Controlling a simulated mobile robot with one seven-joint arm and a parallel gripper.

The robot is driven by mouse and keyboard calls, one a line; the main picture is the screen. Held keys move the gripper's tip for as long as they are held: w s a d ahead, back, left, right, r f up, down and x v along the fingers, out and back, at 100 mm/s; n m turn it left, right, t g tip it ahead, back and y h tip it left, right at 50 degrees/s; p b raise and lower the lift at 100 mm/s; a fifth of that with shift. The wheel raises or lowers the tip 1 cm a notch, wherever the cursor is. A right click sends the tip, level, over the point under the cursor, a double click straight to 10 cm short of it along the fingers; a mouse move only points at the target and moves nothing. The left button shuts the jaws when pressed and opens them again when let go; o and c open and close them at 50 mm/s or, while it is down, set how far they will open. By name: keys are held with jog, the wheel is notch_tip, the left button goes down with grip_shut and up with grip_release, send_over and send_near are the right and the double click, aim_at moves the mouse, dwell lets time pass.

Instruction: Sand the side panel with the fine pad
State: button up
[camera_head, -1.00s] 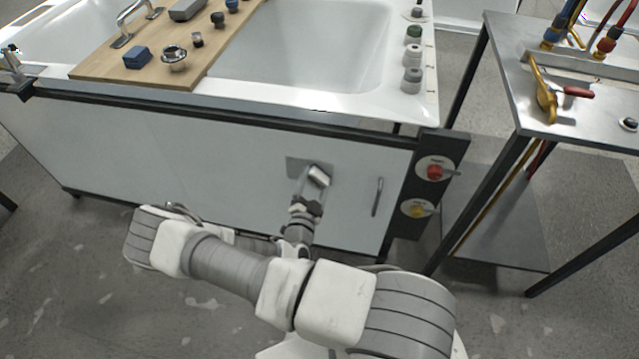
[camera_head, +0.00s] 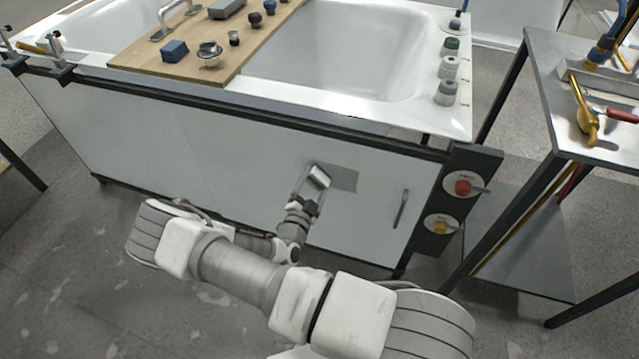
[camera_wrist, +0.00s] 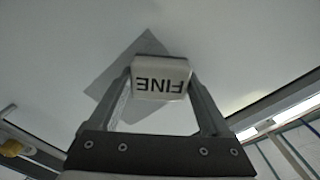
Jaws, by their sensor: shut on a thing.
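The white side panel (camera_head: 220,135) is the long upright front of the bathtub stand. A darker grey patch (camera_head: 345,180) shows on it, right of and behind the pad; it also appears in the wrist view (camera_wrist: 112,82). My gripper (camera_head: 312,188) is shut on the fine pad (camera_head: 319,176), a pale block at the patch's left part. In the wrist view the pad (camera_wrist: 160,78) sits between both fingers, its FINE lettering upside down. The pad's far face is hidden, so I cannot tell whether it touches the panel.
A bar handle (camera_head: 400,208) and a dark control plate with red and yellow knobs (camera_head: 462,187) are right of the patch. A metal table (camera_head: 565,60) with hoses stands further right. A wooden board (camera_head: 135,58) with small items lies across the tub (camera_head: 335,50).

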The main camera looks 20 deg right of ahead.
aim_at(347, 175)
jog(key=shift+w+a+b, duration=0.35)
jog(key=shift+w+a, duration=0.6)
jog(key=shift+a, duration=0.2)
jog(key=shift+s+r+p, duration=0.1)
jog(key=shift+r+p, duration=0.95)
jog(key=shift+r, duration=0.1)
jog(key=shift+s+d+p, duration=0.45)
jog(key=shift+s+d, duration=0.15)
jog(key=shift+d, duration=0.3)
jog(key=shift+s+d+p, duration=0.4)
jog(key=shift+s+d, duration=0.15)
jog(key=shift+d, duration=0.35)
jog(key=shift+s+d+p, duration=0.45)
jog(key=shift+s+d, duration=0.15)
jog(key=shift+d, duration=0.3)
jog(key=shift+s+d+p, duration=0.8)
jog(key=shift+s+d, duration=0.75)
jog(key=shift+d, duration=0.25)
jog(key=shift+f, duration=0.1)
jog(key=shift+a, duration=0.15)
jog(key=shift+p+v, duration=0.3)
jog(key=shift+v, duration=2.65)
